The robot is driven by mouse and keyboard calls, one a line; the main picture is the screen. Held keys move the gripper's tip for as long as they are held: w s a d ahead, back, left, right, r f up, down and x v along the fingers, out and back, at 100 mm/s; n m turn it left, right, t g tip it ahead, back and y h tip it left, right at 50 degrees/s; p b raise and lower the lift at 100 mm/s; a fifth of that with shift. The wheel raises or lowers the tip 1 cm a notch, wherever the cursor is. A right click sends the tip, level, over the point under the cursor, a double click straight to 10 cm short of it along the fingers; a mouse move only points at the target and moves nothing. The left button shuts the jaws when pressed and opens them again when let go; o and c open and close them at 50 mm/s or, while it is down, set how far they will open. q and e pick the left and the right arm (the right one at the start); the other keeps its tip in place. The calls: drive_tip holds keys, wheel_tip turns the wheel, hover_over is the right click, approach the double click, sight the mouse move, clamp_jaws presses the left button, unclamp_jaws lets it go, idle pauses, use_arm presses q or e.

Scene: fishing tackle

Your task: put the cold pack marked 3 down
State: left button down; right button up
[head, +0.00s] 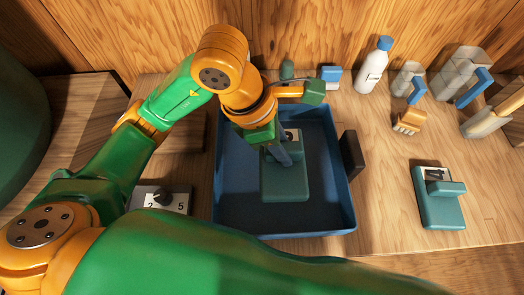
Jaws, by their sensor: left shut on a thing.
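A teal cold pack (286,184) is in the blue tray (347,206), near its middle. My left gripper (281,156) reaches down into the tray from above and is shut on the pack's raised part. The gripper covers much of the pack's pale label, so I cannot read its number. I cannot tell whether the pack touches the tray floor or hangs just above it. My right gripper is not in view.
Another teal pack (440,211) with a numbered label lies on the table at right. A dial box (163,198) stands left of the tray. A white bottle (373,67), grey clamp-like things (464,72) and a tan brush (408,122) are at back right.

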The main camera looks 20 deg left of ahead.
sight(262, 156)
use_arm(q)
drive_tip(key=a+f, duration=0.2)
drive_tip(key=w+a+f, duration=0.1)
drive_tip(key=a+f, duration=0.1)
drive_tip(key=shift+f, duration=0.4)
wheel_tip(262, 156, down, 3)
drive_tip(key=shift+w+r, duration=0.1)
drive_tip(key=shift+a+f, duration=0.1)
drive_tip(key=shift+f, duration=0.25)
drive_tip(key=shift+f, duration=0.1)
drive_tip(key=shift+f+b, duration=0.15)
drive_tip(key=shift+b, duration=0.15)
drive_tip(key=c, duration=0.6)
unclamp_jaws()
drive_tip(key=shift+r, duration=0.2)
